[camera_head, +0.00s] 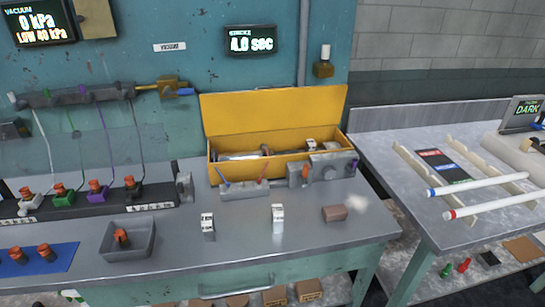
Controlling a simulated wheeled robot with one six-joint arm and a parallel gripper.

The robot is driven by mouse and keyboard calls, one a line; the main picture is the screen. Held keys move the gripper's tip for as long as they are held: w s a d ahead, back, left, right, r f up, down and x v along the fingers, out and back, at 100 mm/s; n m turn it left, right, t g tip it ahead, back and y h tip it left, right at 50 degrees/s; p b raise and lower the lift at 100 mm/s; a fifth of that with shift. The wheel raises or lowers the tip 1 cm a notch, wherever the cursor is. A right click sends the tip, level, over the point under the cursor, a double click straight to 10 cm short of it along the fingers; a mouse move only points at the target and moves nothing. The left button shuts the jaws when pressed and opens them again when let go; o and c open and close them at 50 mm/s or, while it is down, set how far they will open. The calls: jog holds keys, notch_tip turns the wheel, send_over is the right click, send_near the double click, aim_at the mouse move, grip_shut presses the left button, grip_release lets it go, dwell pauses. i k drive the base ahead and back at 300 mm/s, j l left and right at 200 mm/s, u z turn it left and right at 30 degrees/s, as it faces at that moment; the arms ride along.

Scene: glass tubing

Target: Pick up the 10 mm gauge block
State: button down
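Two small upright pale blocks with dark markings stand on the grey workbench: a left block (208,223) and a right block (278,217). They may be gauge blocks, but their markings are too small to read, so I cannot tell which is the 10 mm one. The right block looks slightly taller. Both stand apart from other things with bare bench around them. My gripper is not in view.
A brown block (335,213) lies to the right near the bench edge. A grey tray (129,240) holding an orange-brown piece stands left. A yellow open box (275,139) and a grey fixture (327,171) stand behind. A second table (410,206) holds glass tubes.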

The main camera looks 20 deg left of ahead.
aim_at(311, 145)
jog(key=u, duration=0.75)
